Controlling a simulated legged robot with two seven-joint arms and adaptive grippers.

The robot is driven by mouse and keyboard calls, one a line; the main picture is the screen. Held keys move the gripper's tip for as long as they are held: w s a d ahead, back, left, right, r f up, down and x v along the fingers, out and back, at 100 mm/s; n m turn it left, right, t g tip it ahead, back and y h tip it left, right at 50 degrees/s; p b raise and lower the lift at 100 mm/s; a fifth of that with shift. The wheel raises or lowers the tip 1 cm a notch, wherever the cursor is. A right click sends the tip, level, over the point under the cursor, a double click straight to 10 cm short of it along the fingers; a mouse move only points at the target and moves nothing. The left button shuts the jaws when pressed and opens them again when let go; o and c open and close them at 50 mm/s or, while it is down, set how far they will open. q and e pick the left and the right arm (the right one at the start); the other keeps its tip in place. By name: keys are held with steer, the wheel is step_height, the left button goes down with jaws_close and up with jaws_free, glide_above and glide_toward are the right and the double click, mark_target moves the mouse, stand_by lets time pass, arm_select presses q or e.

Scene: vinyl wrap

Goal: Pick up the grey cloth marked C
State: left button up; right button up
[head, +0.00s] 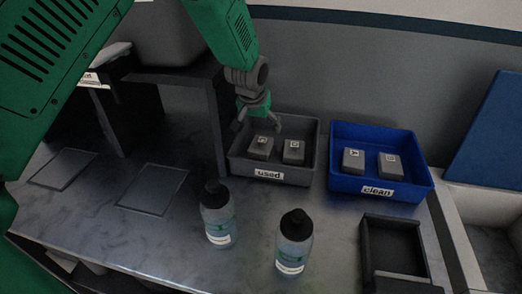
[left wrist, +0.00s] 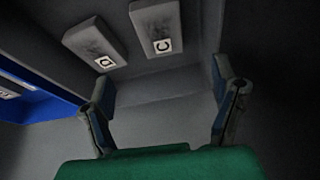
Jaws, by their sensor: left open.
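The grey cloth marked C (left wrist: 156,27) is a flat grey block with a white tag. It lies in the grey bin labelled "used" and is the left one of two there in the head view (head: 259,151). Its tag reads C in the left wrist view. My left gripper (head: 260,121) is over the back left of this bin, above the cloth. Its two fingers are spread and empty in the left wrist view (left wrist: 163,78), with the cloth beyond them and nothing between them.
A second grey cloth (head: 293,155) lies beside it in the used bin (head: 270,175). A blue bin (head: 384,188) labelled "clean" stands to the right with two grey cloths. Two bottles (head: 217,216) (head: 293,244) stand in front. A dark stand (head: 215,125) is close left of the used bin.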

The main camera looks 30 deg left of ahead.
mark_target(263, 141)
arm_select(q)
steer(key=x, duration=0.5)
steer(key=shift+w+f, duration=0.1)
steer(key=shift+f, duration=0.25)
steer(key=x, duration=0.5)
steer(key=shift+w+a, duration=0.15)
steer(key=shift+a, duration=0.15)
steer(key=shift+d+r, duration=0.1)
steer(key=shift+d, duration=0.05)
steer(key=c, duration=1.1)
